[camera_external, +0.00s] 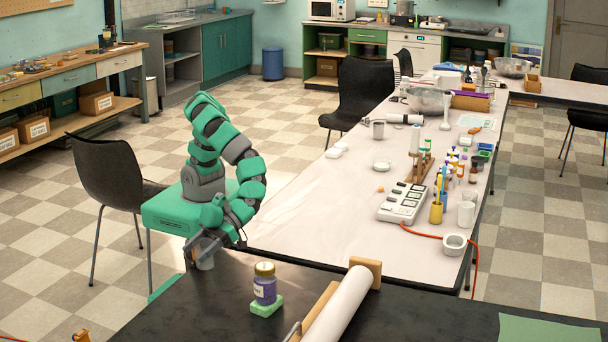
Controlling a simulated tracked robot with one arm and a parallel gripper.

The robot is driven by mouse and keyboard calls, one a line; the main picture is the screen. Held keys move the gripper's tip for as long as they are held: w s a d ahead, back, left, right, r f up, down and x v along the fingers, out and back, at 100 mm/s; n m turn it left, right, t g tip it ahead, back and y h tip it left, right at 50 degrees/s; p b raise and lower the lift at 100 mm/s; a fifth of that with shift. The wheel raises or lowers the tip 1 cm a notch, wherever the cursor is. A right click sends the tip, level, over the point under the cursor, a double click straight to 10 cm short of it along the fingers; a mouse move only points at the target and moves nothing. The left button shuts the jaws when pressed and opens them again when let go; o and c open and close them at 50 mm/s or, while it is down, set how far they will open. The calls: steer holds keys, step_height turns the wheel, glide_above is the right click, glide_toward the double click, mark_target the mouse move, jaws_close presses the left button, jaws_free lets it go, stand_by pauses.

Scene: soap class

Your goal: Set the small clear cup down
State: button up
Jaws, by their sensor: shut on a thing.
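My gripper (201,248) is low at the far left part of the black table and points down. It is shut on the small clear cup (205,263), which looks pale grey and is small in the view. My gripper covers the cup's upper part. The cup is at or just above the black tabletop (190,305); I cannot tell whether its base touches.
A purple jar with a gold lid (265,283) stands on a green block (266,306) to the right of the cup. A white paper roll (341,308) on a wooden holder lies farther right. The long pale table (310,215) behind holds many items. The black top's front left looks clear.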

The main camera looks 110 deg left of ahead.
mark_target(198, 263)
steer(key=shift+f+b, duration=0.6)
steer(key=shift+f, duration=1.35)
steer(key=o, duration=1)
steer(key=shift+c, duration=0.2)
steer(key=p+v, duration=0.3)
steer(key=v, duration=0.9)
